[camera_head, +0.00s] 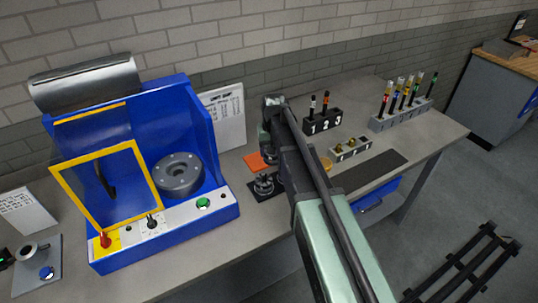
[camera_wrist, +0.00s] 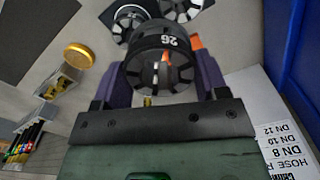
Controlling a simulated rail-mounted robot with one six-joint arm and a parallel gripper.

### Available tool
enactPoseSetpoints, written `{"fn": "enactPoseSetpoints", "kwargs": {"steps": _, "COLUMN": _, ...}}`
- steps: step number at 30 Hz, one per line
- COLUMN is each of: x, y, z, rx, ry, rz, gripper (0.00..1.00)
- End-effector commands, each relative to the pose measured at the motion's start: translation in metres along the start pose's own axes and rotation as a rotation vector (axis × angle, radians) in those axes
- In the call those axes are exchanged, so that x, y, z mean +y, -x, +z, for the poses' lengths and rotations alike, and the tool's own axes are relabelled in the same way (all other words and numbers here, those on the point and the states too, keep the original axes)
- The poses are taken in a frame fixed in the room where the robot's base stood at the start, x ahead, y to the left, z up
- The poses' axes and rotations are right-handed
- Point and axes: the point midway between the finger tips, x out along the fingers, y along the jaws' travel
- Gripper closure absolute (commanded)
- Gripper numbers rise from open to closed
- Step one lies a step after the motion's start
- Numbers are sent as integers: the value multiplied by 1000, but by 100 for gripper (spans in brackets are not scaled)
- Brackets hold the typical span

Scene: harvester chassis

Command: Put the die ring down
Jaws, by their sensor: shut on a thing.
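My gripper (camera_wrist: 163,68) is shut on a dark die ring (camera_wrist: 158,42) marked 26, with one purple finger on each side of it. In the head view my arm hides most of the gripper and the held ring. Part of an orange pad (camera_head: 255,162) shows beside the arm on the bench. Orange also shows behind the held ring in the wrist view (camera_wrist: 196,42). I cannot tell whether the ring touches the pad. Another die ring (camera_head: 263,184) sits on a black pad (camera_head: 256,195) nearer the bench's front. Two die rings (camera_wrist: 131,18) (camera_wrist: 180,7) show beyond the held one.
A blue press (camera_head: 120,150) with a yellow-framed guard stands left. A white sheet (camera_head: 226,115) stands behind the pads. Right of my arm are a black block (camera_head: 322,124) numbered 1 2 3, a tray of brass fittings (camera_head: 350,150), a grey rack (camera_head: 402,116) and a dark mat (camera_head: 370,173).

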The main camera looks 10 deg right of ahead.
Motion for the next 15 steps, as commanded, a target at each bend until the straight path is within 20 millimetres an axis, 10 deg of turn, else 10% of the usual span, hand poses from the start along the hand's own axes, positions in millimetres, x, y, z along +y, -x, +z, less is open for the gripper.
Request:
{"fn": "enactPoseSetpoints", "kwargs": {"steps": 9, "x": -35, "y": 64, "z": -101, "rx": 0, "ry": 7, "rz": 0, "gripper": 82}}
{"fn": "enactPoseSetpoints", "kwargs": {"steps": 15, "x": -47, "y": 73, "z": -135, "rx": 0, "ry": -1, "rz": 0, "gripper": 82}}
